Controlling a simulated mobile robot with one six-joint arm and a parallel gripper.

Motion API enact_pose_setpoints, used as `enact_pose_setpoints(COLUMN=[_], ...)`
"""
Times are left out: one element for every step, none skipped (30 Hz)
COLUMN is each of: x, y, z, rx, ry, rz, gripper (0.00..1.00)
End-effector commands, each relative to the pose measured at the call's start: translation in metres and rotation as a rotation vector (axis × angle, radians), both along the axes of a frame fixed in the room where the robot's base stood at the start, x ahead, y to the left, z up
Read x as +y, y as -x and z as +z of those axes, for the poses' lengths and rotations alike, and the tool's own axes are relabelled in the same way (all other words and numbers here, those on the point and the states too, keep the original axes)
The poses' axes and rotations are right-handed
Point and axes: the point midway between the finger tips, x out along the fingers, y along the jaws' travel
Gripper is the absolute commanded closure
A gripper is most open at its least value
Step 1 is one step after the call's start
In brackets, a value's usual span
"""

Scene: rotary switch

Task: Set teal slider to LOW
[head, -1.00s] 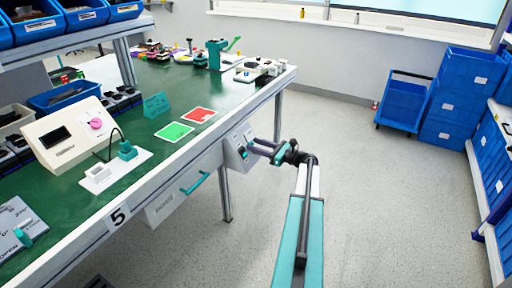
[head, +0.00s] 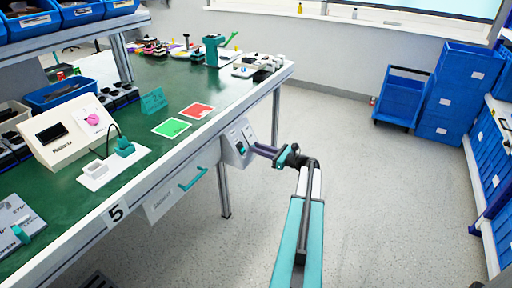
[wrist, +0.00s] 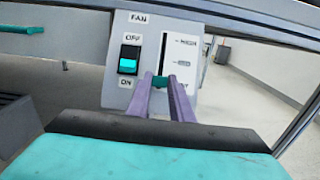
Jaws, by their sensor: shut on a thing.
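A pale control panel (head: 237,147) is mounted at the bench's front edge; the wrist view shows its face (wrist: 204,102) close up. The teal slider knob (wrist: 160,81) sits low on a dark vertical track (wrist: 163,52) at the panel's right. The fingers hide the track's lower end. In the head view my gripper (head: 256,150) reaches the panel from the right.
A teal rocker switch (wrist: 128,61) marked FAN, OFF and ON is just left of the slider. A drawer with a teal handle (head: 193,180) is left of the panel. The floor (head: 350,170) to the right is clear. A blue cart (head: 400,100) stands farther back.

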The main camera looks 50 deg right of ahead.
Motion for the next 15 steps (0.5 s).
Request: enact_pose_setpoints(x=[0.0010, 0.0009, 0.0010, 0.0009, 0.0009, 0.0010, 0.0009, 0.0008, 0.0008, 0.0007, 0.0006, 0.0005, 0.0005, 0.0004, 0.0003], y=[0.0024, 0.0025, 0.0027, 0.0029, 0.0030, 0.0032, 0.0033, 0.0033, 0.0032, 0.0030, 0.0029, 0.0028, 0.0027, 0.0026, 0.0025], z=[-0.0037, -0.0039, -0.0041, -0.0044, -0.0046, -0.0048, -0.0050, -0.0050, -0.0047, -0.0045, -0.0042, -0.0040, -0.0038, -0.0036, -0.0035], rx=[0.006, 0.006, 0.006, 0.007, 0.007, 0.008, 0.008, 0.008, 0.008, 0.008, 0.007, 0.007, 0.006, 0.006, 0.006], ry=[0.000, 0.000, 0.000, 0.001, 0.001, 0.001, 0.001, 0.001, 0.001, 0.001, 0.001, 0.001, 0.000, 0.000, 0.001], rz=[0.003, 0.003, 0.003, 0.003, 0.003, 0.003, 0.003, 0.003, 0.003, 0.003, 0.002, 0.002, 0.002, 0.002, 0.001], gripper=[1.00, 1.00, 1.00, 1.00, 1.00, 1.00, 0.75, 0.70, 0.64, 0.61, 0.61, 0.61, 0.61, 0.61, 0.61])
